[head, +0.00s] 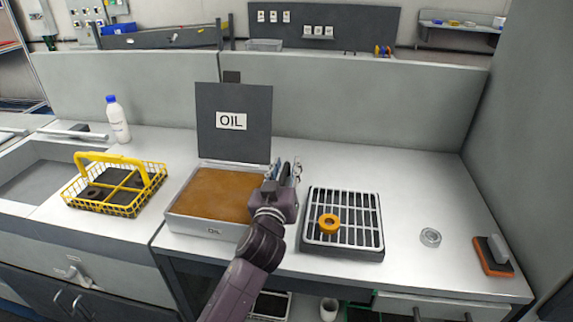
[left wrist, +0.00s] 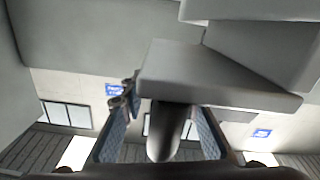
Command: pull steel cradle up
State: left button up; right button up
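My left gripper (head: 284,172) is over the right edge of the open oil bath (head: 198,226), fingers pointing away from me. In the left wrist view, its two fingers (left wrist: 165,138) stand apart on either side of a grey rounded post (left wrist: 170,125), with gaps showing. A grey slab (left wrist: 215,80) joins this post. The post and slab look like part of the steel cradle, but most of it is hidden and I cannot be sure. The bath holds brown oil (head: 212,194), and its dark lid (head: 234,142) marked OIL stands upright behind. My right gripper is not in view.
A black tray with a metal grate (head: 343,240) stands right of the bath, with an orange ring (head: 329,223) on it. A yellow basket (head: 115,186) and a white bottle (head: 118,120) are left. A metal ring (head: 430,237) and a brush (head: 492,256) lie right.

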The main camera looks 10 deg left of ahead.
pick_arm(q)
jog(key=shift+w, duration=0.1)
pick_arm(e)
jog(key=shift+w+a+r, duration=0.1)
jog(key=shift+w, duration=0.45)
pick_arm(q)
jog(key=shift+c, duration=0.3)
grip_shut()
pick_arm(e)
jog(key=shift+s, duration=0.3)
